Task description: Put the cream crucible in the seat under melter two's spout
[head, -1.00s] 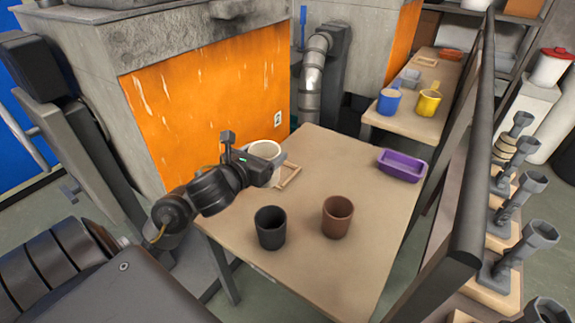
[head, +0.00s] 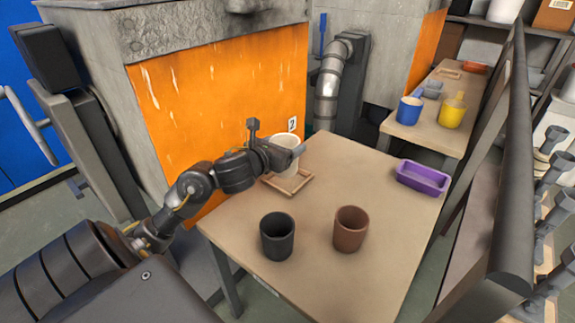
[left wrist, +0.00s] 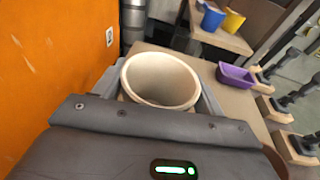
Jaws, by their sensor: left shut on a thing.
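The cream crucible (head: 284,141) is upright between the fingers of my left gripper (head: 283,157), which is shut on it. In the left wrist view its open, empty mouth (left wrist: 160,80) shows between the two fingers. The square wooden seat (head: 296,189) lies on the table below the crucible in the head view, partly hidden by my gripper. The crucible appears raised over the seat's far side; the exact gap is hard to tell. The orange melter front (head: 210,110) with a small "2" label (head: 292,124) stands behind. I cannot make out the spout. My right gripper is not in view.
A black crucible (head: 277,238) and a brown crucible (head: 350,230) stand on the table's near part. A purple tray (head: 423,179) is at its right edge. A dark rail (head: 505,190) runs along the right. The table's middle is clear.

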